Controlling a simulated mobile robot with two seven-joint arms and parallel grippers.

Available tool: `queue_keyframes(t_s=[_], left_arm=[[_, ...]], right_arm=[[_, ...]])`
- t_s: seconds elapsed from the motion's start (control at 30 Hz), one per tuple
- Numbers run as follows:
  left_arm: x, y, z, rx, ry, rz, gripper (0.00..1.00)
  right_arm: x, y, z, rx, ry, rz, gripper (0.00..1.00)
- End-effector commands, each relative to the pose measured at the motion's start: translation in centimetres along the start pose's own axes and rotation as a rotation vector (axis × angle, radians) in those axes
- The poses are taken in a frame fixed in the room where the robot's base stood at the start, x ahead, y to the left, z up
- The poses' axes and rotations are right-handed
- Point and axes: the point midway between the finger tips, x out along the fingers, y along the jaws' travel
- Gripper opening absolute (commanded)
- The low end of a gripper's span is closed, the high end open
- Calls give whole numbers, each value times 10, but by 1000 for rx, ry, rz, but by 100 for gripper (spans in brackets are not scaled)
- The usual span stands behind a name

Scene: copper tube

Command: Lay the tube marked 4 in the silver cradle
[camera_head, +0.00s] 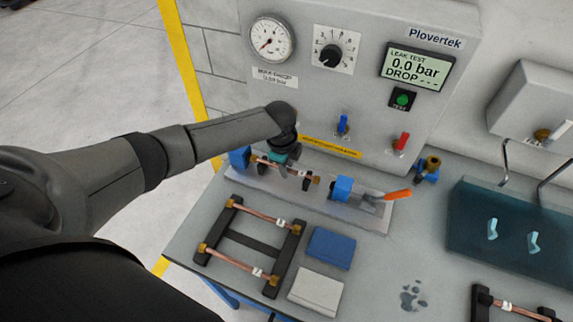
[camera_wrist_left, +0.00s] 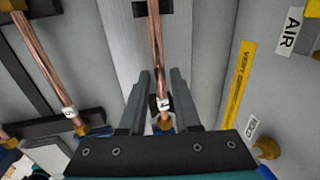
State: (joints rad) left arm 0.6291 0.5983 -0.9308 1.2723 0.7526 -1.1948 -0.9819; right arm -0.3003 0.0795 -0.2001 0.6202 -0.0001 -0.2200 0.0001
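A copper tube (camera_head: 277,165) with brass ends lies across dark supports on the silver plate of the test stand (camera_head: 228,178), below the panel. In the left wrist view this tube (camera_wrist_left: 155,45) runs between my fingers; its white tag (camera_wrist_left: 163,103) is too small to read surely. My left gripper (camera_head: 290,172) is over the tube. Its fingers (camera_wrist_left: 160,95) stand on both sides with gaps visible, so it looks open. A black rack (camera_head: 250,243) holds two more tagged copper tubes, one at the back (camera_head: 255,214) and one in front (camera_head: 240,264). My right gripper is out of view.
A blue clamp (camera_head: 342,188) with an orange lever (camera_head: 398,195) is right of the tube. A blue pad (camera_head: 331,247) and a grey pad (camera_head: 315,290) lie by the rack. A dark teal tray (camera_head: 490,265) stands at right, and another tube rack (camera_head: 480,305) at bottom right.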

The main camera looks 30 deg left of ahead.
Motion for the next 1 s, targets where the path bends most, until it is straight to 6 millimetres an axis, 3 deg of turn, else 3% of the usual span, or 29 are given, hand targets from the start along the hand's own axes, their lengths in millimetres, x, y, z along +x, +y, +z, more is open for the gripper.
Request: queue_keyframes(t_s=[0.17,0.57,1.0], left_arm=[[0,0,0,0,0,0,51],[-8,0,0,0,1,-1,51],[-84,-1,0,2,0,-4,51]], right_arm=[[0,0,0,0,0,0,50],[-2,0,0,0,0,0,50],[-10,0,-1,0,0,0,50]])
